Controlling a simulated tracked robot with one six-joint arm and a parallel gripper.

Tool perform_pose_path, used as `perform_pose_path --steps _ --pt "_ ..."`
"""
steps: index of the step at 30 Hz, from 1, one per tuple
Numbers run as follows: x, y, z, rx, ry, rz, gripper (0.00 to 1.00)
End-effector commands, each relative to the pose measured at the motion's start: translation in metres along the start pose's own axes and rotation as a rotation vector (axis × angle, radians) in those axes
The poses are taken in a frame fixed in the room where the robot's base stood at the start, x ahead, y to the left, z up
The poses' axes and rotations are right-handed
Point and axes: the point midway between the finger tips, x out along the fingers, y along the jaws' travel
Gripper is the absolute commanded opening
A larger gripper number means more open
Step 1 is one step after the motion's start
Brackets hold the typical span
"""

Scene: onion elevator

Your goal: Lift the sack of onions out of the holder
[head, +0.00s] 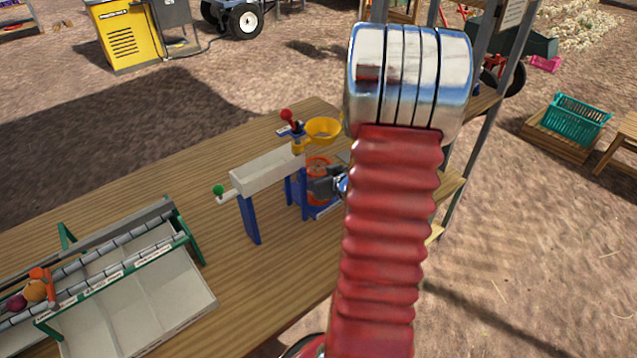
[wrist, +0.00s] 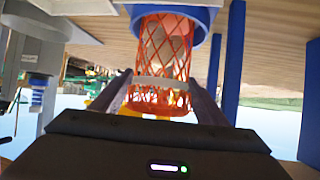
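The sack of onions is an orange net bag (wrist: 160,100) with pale onions inside. Its far end sits in the round blue holder (wrist: 208,20) on the wooden table. In the head view the orange sack (head: 318,165) shows low in the blue stand. My gripper (head: 322,184) reaches in from the right at the sack. In the wrist view its two fingers (wrist: 161,80) stand wide apart, one on each side of the net. The net is not visibly squeezed; I cannot tell whether the fingers touch it. A whitish band crosses the sack between the fingertips.
A white trough (head: 265,172) on blue legs stands close to the left of the sack. A yellow funnel (head: 322,130) and red-knobbed lever (head: 288,117) are just above it. A roller sorting rack (head: 110,275) is at lower left. Bare tabletop (head: 245,290) lies in front.

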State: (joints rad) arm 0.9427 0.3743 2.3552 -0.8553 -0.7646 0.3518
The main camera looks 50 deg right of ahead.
Motion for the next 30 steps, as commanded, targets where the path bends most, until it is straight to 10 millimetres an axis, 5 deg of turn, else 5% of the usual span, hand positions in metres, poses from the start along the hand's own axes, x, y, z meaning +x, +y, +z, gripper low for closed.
perform_pose_path --steps 11,30 --pt "0.0 0.001 0.0 0.0 0.001 0.001 0.41" --pt "-0.009 0.0 -0.019 -0.003 0.003 0.0 0.41"
